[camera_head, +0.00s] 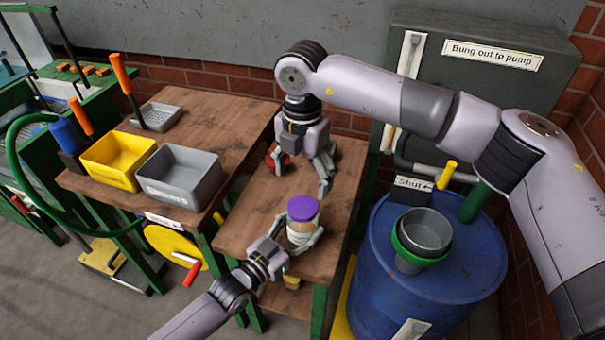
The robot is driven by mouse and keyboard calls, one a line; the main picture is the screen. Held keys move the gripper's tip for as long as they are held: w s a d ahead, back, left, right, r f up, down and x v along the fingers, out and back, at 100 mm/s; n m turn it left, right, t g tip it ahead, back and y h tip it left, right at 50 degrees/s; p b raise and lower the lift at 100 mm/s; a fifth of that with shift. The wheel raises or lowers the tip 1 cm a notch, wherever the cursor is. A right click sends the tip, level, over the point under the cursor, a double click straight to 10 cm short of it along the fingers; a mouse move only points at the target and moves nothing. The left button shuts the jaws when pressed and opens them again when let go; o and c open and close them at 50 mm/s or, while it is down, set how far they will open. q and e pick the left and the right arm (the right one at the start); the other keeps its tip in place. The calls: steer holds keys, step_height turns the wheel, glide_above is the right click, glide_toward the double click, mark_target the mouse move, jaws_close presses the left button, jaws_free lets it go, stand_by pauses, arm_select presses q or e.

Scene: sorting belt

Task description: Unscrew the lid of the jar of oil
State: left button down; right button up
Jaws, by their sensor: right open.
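The jar (299,229) has a pale, tan-looking body and a purple lid (302,207). It stands upright on the lower wooden bench, with the lid on. My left gripper (297,238) comes from the bottom and has its fingers on both sides of the jar body, below the lid; it looks shut on the jar. My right gripper (302,177) points down behind the jar, its fingers spread apart and empty. It is apart from the lid. Part of the jar body is hidden by the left fingers.
A red object (270,156) lies partly hidden behind my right gripper. Yellow (118,161) and grey (180,177) bins stand on the higher bench at left. A blue drum (425,290) with a green-rimmed grey funnel (425,232) stands at right. Bare bench surrounds the jar.

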mark_target(303, 207)
steer(key=m, duration=0.6)
steer(key=shift+f, duration=4)
steer(key=shift+c, duration=0.5)
